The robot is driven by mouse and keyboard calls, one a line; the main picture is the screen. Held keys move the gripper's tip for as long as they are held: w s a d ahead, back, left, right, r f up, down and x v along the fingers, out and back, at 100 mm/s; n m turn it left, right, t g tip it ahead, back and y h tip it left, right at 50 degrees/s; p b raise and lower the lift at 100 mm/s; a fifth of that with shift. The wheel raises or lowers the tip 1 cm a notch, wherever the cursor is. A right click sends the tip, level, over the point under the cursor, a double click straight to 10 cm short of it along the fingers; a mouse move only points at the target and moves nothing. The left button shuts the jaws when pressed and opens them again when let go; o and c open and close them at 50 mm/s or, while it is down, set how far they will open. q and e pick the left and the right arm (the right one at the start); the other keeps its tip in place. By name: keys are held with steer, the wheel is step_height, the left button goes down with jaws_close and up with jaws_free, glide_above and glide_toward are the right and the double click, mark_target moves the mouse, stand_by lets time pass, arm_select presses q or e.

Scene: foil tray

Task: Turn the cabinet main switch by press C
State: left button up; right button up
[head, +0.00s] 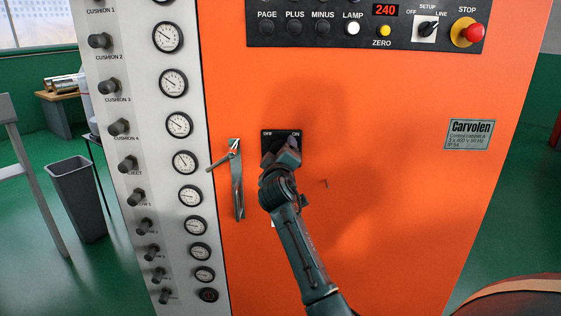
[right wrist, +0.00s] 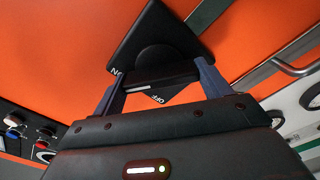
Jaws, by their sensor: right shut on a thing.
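The main switch (head: 268,137) is a black square plate marked OFF and ON on the front of the orange cabinet (head: 375,210). My right gripper (head: 286,150) is in front of it and hides most of its knob in the head view. In the right wrist view the two fingers (right wrist: 160,76) are shut on the sides of the black switch handle (right wrist: 178,80). I cannot tell which mark the handle points to. My left gripper is not in view.
A metal door handle (head: 237,180) with a lever stands just left of the switch. A grey panel of gauges (head: 180,125) and knobs is further left. A control panel with a red STOP button (head: 474,33) is above. A grey bin (head: 78,195) stands on the floor.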

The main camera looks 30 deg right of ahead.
steer(key=shift+m, duration=0.7)
arm_select(q)
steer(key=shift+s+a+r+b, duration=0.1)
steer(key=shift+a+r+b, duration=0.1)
steer(key=shift+b, duration=0.1)
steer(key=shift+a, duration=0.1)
arm_select(e)
steer(key=shift+m, duration=0.3)
steer(key=o, duration=1)
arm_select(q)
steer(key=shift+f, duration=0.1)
arm_select(e)
steer(key=v, duration=1.3)
steer(key=shift+a, duration=0.15)
